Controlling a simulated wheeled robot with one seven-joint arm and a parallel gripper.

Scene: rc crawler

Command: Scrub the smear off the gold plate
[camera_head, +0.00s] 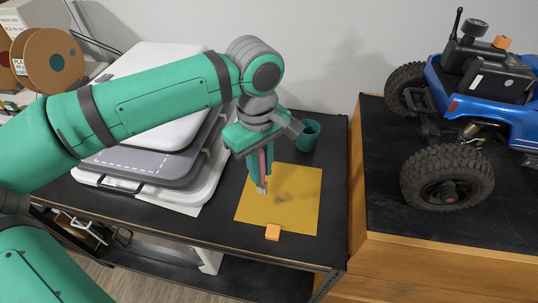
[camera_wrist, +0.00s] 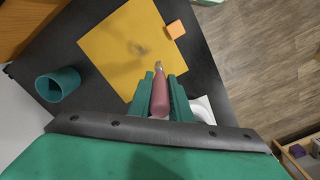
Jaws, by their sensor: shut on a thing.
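The gold plate (camera_head: 303,217) is a flat square sheet on the black table, and it also shows in the wrist view (camera_wrist: 108,48). A faint dark smear (camera_head: 282,196) lies near its middle, visible too in the wrist view (camera_wrist: 139,48). My gripper (camera_head: 260,182) is shut on a dull pink tool (camera_wrist: 160,98) with a small grey tip, pointing down over the plate's left part. I cannot tell whether the tip touches the plate. A small orange block (camera_head: 272,232) sits at the plate's near edge, seen also in the wrist view (camera_wrist: 175,29).
A teal cup (camera_head: 308,135) stands behind the plate. Stacked white and grey cases (camera_head: 140,170) fill the table's left side. A wooden-sided bench (camera_head: 420,255) on the right carries a blue RC crawler (camera_head: 475,90).

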